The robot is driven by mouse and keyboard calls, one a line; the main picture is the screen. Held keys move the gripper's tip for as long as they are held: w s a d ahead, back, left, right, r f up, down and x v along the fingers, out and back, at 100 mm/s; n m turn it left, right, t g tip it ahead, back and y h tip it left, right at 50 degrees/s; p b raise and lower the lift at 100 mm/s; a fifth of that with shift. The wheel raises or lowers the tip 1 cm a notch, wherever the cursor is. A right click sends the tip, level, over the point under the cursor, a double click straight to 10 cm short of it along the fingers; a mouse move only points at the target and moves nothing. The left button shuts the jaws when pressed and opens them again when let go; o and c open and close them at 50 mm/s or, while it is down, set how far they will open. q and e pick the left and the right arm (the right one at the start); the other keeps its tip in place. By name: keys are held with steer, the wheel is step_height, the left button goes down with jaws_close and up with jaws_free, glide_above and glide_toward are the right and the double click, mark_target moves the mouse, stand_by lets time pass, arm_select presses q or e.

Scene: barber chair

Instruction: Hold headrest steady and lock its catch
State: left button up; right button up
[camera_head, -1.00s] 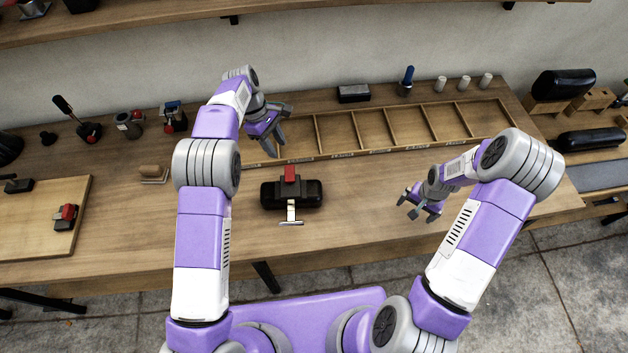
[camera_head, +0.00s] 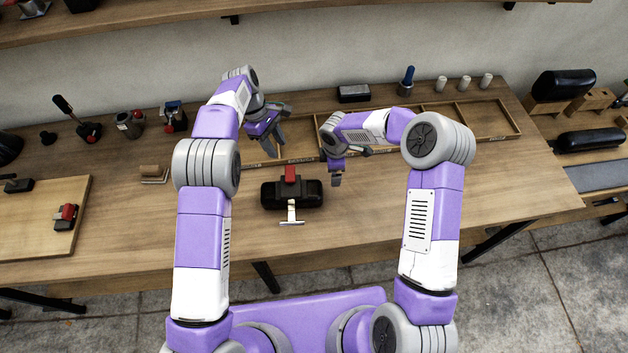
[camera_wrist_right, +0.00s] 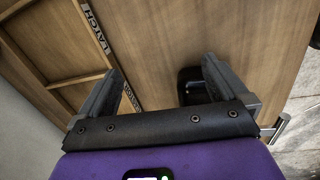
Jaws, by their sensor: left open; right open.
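The headrest (camera_head: 308,194) is a black padded block lying on the bench in front of me, with a pale metal stem (camera_head: 291,214) toward me. Its red catch (camera_head: 290,173) stands up at the middle; I cannot tell whether it is locked. My left gripper (camera_head: 274,142) is open and empty, above and behind the headrest, apart from it. My right gripper (camera_head: 337,176) is open near the headrest's right end. In the right wrist view, its open fingers (camera_wrist_right: 163,80) have bare wood between them. The headrest (camera_wrist_right: 190,78) shows there partly hidden behind the right finger.
A shallow wooden divided tray (camera_head: 455,143) with labels runs along the back of the bench. A board (camera_head: 40,230) with a red-and-black clamp part is at left. Black cushions (camera_head: 562,85) sit at right. Bench to the headrest's right is clear.

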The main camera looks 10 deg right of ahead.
mark_target(314, 189)
steer(key=shift+g+y, duration=0.3)
steer(key=shift+g, duration=0.2)
steer(key=s+a, duration=0.1)
steer(key=a, duration=0.1)
steer(key=s+a, duration=0.1)
steer(key=a, duration=0.1)
steer(key=s+a, duration=0.2)
steer(key=shift+a+f, duration=0.1)
steer(key=shift+a, duration=0.1)
steer(key=shift+s+a+f, duration=0.15)
steer(key=shift+s+a, duration=0.05)
steer(key=shift+a, duration=0.05)
steer(key=shift+s+a+f, duration=0.1)
steer(key=shift+f, duration=0.25)
step_height(314, 189, down, 7)
steer(key=shift+r, duration=0.2)
steer(key=shift+c, duration=0.3)
steer(key=c, duration=1.2)
